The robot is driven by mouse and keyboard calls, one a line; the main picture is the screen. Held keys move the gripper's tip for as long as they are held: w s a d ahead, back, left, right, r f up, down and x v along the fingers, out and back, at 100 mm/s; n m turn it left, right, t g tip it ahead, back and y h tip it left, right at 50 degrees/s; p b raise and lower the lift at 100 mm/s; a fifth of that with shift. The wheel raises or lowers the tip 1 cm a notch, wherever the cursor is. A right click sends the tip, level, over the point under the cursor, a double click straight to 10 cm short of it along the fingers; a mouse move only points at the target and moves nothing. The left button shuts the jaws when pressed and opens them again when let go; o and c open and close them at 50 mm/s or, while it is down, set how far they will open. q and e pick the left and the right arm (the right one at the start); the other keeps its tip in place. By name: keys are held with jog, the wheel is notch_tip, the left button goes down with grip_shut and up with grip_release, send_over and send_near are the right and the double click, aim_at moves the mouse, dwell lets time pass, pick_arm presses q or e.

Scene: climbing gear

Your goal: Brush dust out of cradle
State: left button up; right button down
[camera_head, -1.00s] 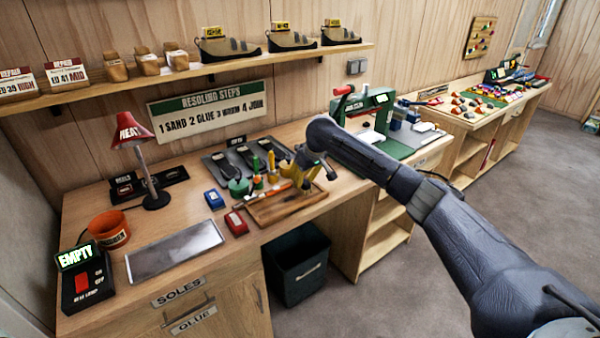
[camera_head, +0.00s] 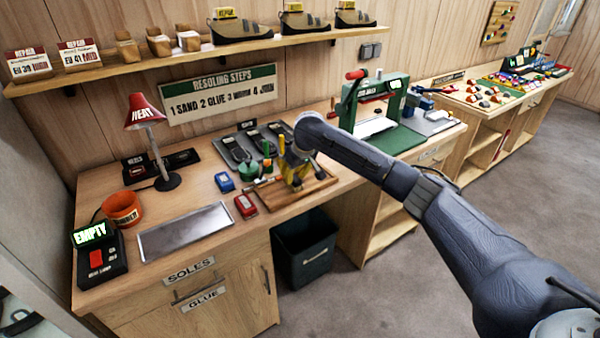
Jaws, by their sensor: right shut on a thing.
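My right gripper (camera_head: 292,174) is low over the wooden tray (camera_head: 271,204) at the right part of the bench. It is shut on a small tool, mostly hidden by the wrist; yellow parts show around the fingers. I cannot make out whether the tool is a brush. A green press (camera_head: 371,108) stands to the right, behind my forearm. I cannot tell which thing is the cradle, and no dust shows at this size. My left gripper is not in view.
A red heat lamp (camera_head: 143,112), orange bin (camera_head: 122,209), metal plate (camera_head: 185,232) and EMPTY switch box (camera_head: 97,254) stand on the left. Blue (camera_head: 224,182) and red (camera_head: 245,206) blocks lie left of the tray. A dark bin (camera_head: 305,249) stands below.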

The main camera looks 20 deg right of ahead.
jog(key=shift+s+a, duration=0.2)
jog(key=shift+a, duration=0.55)
jog(key=shift+s+a, duration=0.2)
jog(key=shift+a, duration=0.5)
jog(key=shift+w+d, duration=0.1)
jog(key=shift+d, duration=0.15)
jog(key=shift+w+d, duration=0.4)
jog(key=shift+d, duration=1.3)
jog(key=shift+w+d, duration=0.4)
jog(key=shift+d, duration=1.25)
jog(key=shift+w+d, duration=0.4)
jog(key=shift+d, duration=1.3)
jog(key=shift+a+r, duration=0.1)
jog(key=shift+r, duration=0.1)
notch_tip(320, 180, up, 8)
jog(key=shift+f, duration=0.15)
